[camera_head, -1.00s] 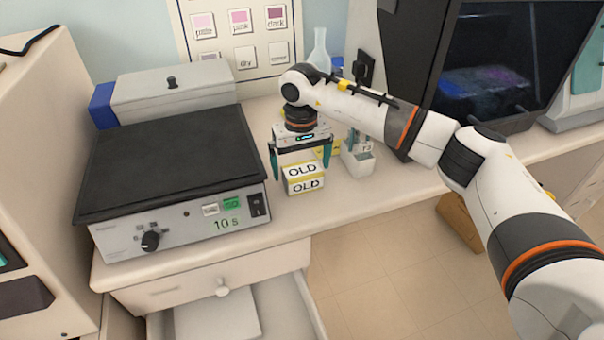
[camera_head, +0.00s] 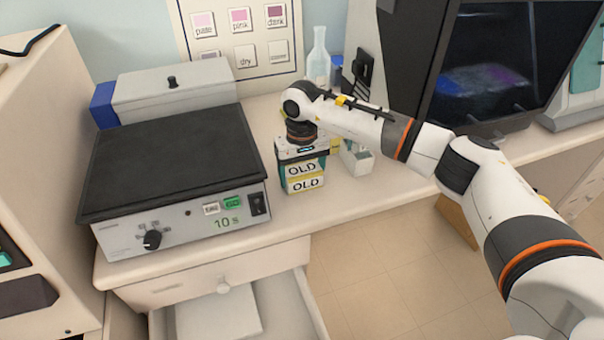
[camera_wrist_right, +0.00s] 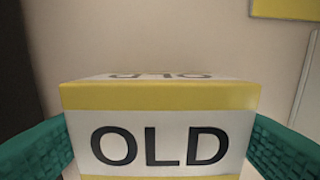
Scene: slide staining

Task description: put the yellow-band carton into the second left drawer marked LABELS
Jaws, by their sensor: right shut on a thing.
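The yellow-band carton (camera_head: 305,185) stands near the front edge of the bench, right of the grey hotplate-like device. It is white with yellow bands and reads OLD on its top and front. My right gripper (camera_head: 302,164) is over it from above, shut on it. In the right wrist view the carton (camera_wrist_right: 160,140) sits between the two teal fingers. Below the bench a drawer (camera_head: 303,305) stands open under a shut upper drawer (camera_head: 205,277). No LABELS marking is readable. My left gripper is out of view.
The black-topped device (camera_head: 170,160) takes up the bench to the left. A white flat thing (camera_head: 215,318) lies in the open drawer.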

